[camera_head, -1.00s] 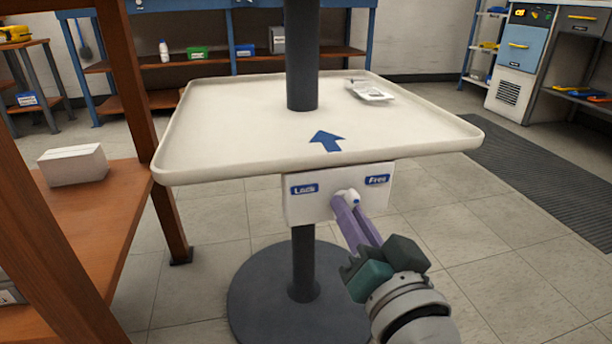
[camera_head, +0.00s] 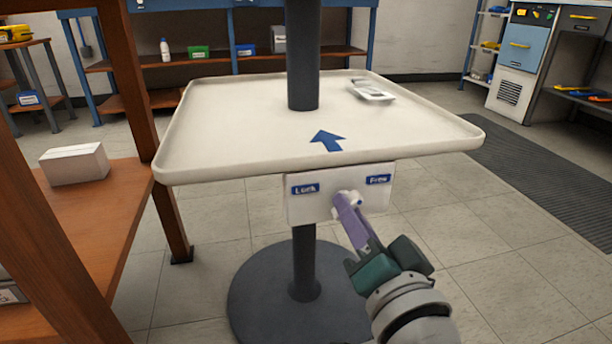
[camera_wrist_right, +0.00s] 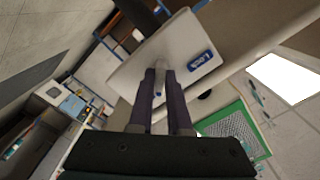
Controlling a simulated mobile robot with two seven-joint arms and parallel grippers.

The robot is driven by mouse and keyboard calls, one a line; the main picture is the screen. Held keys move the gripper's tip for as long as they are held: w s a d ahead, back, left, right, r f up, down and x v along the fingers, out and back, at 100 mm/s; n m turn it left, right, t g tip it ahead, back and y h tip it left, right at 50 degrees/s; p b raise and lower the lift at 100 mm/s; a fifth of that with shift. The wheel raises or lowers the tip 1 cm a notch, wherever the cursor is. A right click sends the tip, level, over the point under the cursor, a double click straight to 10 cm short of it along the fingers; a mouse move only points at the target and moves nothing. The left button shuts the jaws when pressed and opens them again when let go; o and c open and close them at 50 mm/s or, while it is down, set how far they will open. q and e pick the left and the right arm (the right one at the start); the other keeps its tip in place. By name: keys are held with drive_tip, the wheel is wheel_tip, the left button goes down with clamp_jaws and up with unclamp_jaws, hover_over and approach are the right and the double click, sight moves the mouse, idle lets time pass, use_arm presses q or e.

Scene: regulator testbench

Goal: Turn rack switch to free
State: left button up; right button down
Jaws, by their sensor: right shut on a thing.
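The rack switch (camera_head: 357,199) is a small white knob on a white panel (camera_head: 312,212) under the front edge of the rack's tray. A blue "Lock" label (camera_head: 305,189) is on the panel's left and a blue "Free" label (camera_head: 378,179) on its right. My right gripper (camera_head: 347,202) reaches up from the lower right, its purple fingers shut on the switch and hiding much of it. In the right wrist view the fingertips (camera_wrist_right: 162,74) meet the switch, with the Lock label (camera_wrist_right: 200,60) beside them. Which way the switch points is unclear. My left gripper is out of view.
The cream tray (camera_head: 230,120) surrounds a dark post (camera_head: 303,60) above a round dark base (camera_head: 260,295). A blue arrow (camera_head: 328,140) and a small device (camera_head: 371,91) are on the tray. A wooden shelf (camera_head: 110,215) stands close at left. The floor at right is open.

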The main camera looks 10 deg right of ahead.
drive_tip(key=c, duration=0.9)
unclamp_jaws()
drive_tip(key=shift+o, duration=0.2)
drive_tip(key=shift+s, duration=0.1)
drive_tip(key=s+p, duration=0.4)
drive_tip(key=s, duration=0.5)
drive_tip(key=shift+s+d, duration=0.2)
drive_tip(key=shift+s, duration=0.2)
